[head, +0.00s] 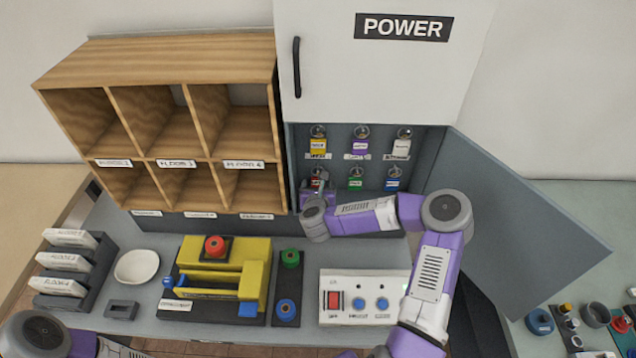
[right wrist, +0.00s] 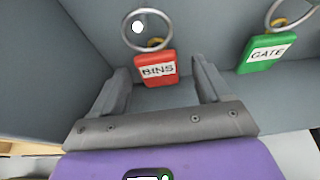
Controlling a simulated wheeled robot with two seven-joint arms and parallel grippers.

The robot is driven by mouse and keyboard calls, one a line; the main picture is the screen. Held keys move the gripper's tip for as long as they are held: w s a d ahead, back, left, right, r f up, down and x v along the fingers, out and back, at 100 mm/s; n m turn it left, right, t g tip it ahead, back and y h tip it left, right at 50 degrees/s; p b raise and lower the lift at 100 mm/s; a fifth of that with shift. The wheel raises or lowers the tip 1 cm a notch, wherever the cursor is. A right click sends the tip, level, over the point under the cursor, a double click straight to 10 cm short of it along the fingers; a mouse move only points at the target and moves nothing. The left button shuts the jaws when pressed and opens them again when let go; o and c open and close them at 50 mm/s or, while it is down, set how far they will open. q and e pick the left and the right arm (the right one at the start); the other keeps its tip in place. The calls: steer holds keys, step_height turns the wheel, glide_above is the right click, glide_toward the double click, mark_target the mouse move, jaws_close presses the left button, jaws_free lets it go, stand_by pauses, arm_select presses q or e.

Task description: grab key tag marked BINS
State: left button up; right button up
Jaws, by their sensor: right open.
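The red key tag marked BINS (right wrist: 155,69) hangs by a metal ring inside the cabinet. In the right wrist view it sits between and just beyond the fingertips of my right gripper (right wrist: 163,78), which is open and empty. In the head view my right gripper (head: 316,192) reaches into the lower left of the open cabinet (head: 297,160) and mostly covers the tag. The green GATE tag (right wrist: 267,52) hangs to the right of it. My left arm shows at the bottom left of the head view; its gripper is not clearly visible.
Yellow, purple and white tags hang in the upper row, a blue tag (head: 392,185) at lower right. The cabinet's left wall is close to my right gripper. The open lower door (head: 530,200) stands right of my arm. Wooden pigeonholes (head: 180,60) adjoin the cabinet.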

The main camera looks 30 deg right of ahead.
steer(key=shift+w+d+f, duration=0.1)
steer(key=shift+w, duration=0.15)
steer(key=c, duration=1.1)
steer(key=shift+r, duration=0.45)
steer(key=s+a+p, duration=0.3)
steer(key=s+p, duration=0.1)
steer(key=s, duration=0.1)
steer(key=s+a+p, duration=0.3)
steer(key=s+p, duration=0.1)
steer(key=s, duration=0.1)
steer(key=s+a+p, duration=0.3)
steer(key=s+p, duration=0.2)
steer(key=shift+s+a+r, duration=0.15)
steer(key=shift+a+r, duration=0.05)
steer(key=shift+r, duration=0.1)
